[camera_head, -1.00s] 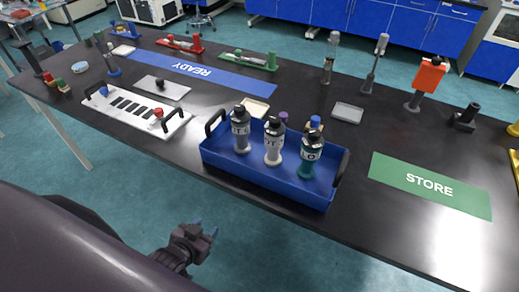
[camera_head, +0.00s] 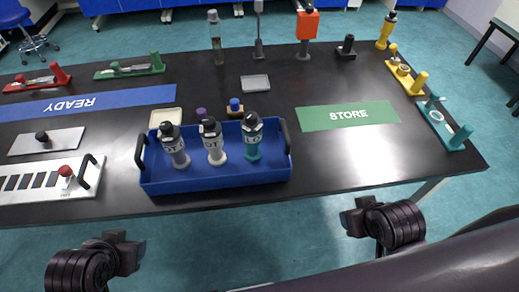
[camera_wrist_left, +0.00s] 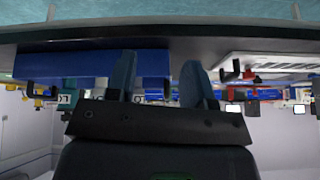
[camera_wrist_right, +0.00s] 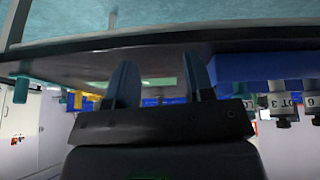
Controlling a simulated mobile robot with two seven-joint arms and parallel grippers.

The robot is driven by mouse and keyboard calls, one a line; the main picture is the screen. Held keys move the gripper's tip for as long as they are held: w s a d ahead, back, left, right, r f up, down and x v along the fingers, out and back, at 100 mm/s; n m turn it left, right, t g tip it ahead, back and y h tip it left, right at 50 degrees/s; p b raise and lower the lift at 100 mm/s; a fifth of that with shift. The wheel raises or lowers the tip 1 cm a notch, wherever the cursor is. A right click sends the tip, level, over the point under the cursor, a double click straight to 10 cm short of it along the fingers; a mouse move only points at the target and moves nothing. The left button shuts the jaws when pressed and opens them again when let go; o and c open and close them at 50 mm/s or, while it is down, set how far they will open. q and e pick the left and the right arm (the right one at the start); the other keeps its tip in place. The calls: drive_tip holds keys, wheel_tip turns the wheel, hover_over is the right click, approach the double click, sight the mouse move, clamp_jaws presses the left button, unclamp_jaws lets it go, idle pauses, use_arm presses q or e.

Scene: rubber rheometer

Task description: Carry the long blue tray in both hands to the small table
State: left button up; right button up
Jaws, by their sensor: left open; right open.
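The long blue tray (camera_head: 220,180) lies on the black bench near its front edge, with a black handle at each end. Three black-capped bottles stand in it: grey (camera_head: 174,148), white (camera_head: 213,142) and teal (camera_head: 252,138). My left gripper (camera_head: 136,250) is open and empty, in front of the bench below the tray's left end. My right gripper (camera_head: 350,218) is open and empty, in front of the bench, right of the tray. Neither touches the tray, which also shows in the left wrist view (camera_wrist_left: 60,68) and right wrist view (camera_wrist_right: 258,68).
A dark table (camera_head: 505,32), perhaps the small table, is partly visible at the far right. A white slotted plate (camera_head: 30,184) lies left of the tray. Yellow (camera_head: 405,72) and teal racks (camera_head: 445,125) line the right end.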

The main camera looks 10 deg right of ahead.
drive_tip(key=w+a+r, duration=0.1)
drive_tip(key=r, duration=0.1)
use_arm(q)
drive_tip(key=w+d+r+m+g+h, duration=0.1)
drive_tip(key=w+d+r+m+h, duration=0.2)
drive_tip(key=d+m, duration=0.7)
drive_tip(key=w+d+r+m+h, duration=0.1)
drive_tip(key=w+d+r+m, duration=0.2)
drive_tip(key=w+d+m, duration=0.55)
drive_tip(key=m+y, duration=0.6)
drive_tip(key=m, duration=1)
approach(138, 150)
use_arm(e)
drive_tip(key=m+y, duration=0.1)
drive_tip(key=y, duration=0.1)
approach(286, 128)
use_arm(q)
drive_tip(key=shift+w, duration=0.1)
use_arm(e)
drive_tip(key=shift+w+d, duration=0.1)
drive_tip(key=shift+d, duration=0.05)
use_arm(q)
drive_tip(key=shift+f, duration=0.15)
use_arm(e)
drive_tip(key=shift+f, duration=0.15)
